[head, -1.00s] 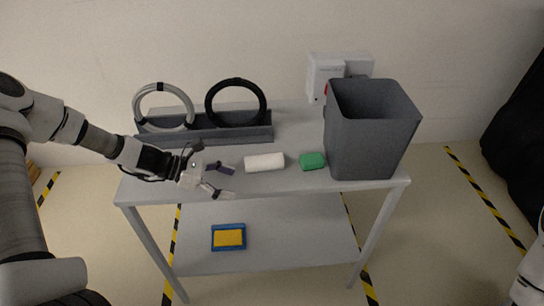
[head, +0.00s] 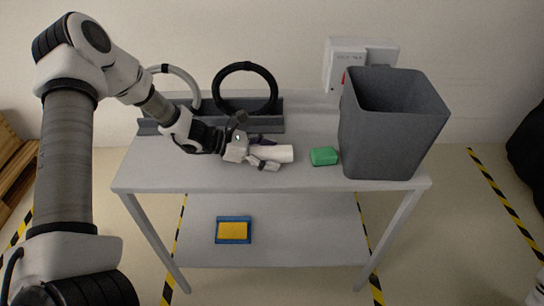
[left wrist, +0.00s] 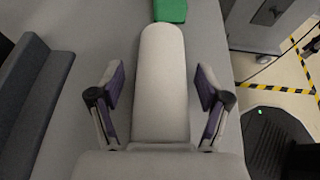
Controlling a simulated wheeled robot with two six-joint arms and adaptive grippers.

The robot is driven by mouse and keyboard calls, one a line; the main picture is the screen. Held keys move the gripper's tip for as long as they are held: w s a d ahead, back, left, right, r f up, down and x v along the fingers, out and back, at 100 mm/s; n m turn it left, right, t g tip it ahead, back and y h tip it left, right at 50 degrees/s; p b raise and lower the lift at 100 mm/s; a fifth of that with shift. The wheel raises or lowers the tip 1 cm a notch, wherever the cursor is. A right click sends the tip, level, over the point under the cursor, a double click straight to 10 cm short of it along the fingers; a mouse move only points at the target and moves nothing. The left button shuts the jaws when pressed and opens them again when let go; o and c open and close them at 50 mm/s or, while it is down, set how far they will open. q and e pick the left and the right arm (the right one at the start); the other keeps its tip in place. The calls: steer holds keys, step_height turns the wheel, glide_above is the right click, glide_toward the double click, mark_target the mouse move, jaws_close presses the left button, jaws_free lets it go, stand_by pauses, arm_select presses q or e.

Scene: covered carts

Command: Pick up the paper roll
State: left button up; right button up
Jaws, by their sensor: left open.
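The white paper roll (head: 278,153) lies on the top of the grey cart (head: 220,178). My left gripper (head: 262,151) is open at the roll's left end in the head view, partly covering it. In the left wrist view the roll (left wrist: 163,85) runs lengthwise between the two spread fingers of my left gripper (left wrist: 160,92), with a gap on each side. The roll's near end is hidden by the gripper body. My right gripper is not in view.
A green block (head: 324,157) lies just right of the roll, and a tall grey bin (head: 385,135) stands further right. Behind are a grey tray (head: 150,127) with a pale ring and a black ring (head: 246,66). A blue-yellow item (head: 233,230) is on the lower shelf.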

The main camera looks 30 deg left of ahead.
arm_select(q)
steer(key=shift+s+r, duration=0.1)
steer(key=shift+s, duration=0.05)
steer(key=shift+c, duration=0.7)
steer(key=c, duration=1.2)
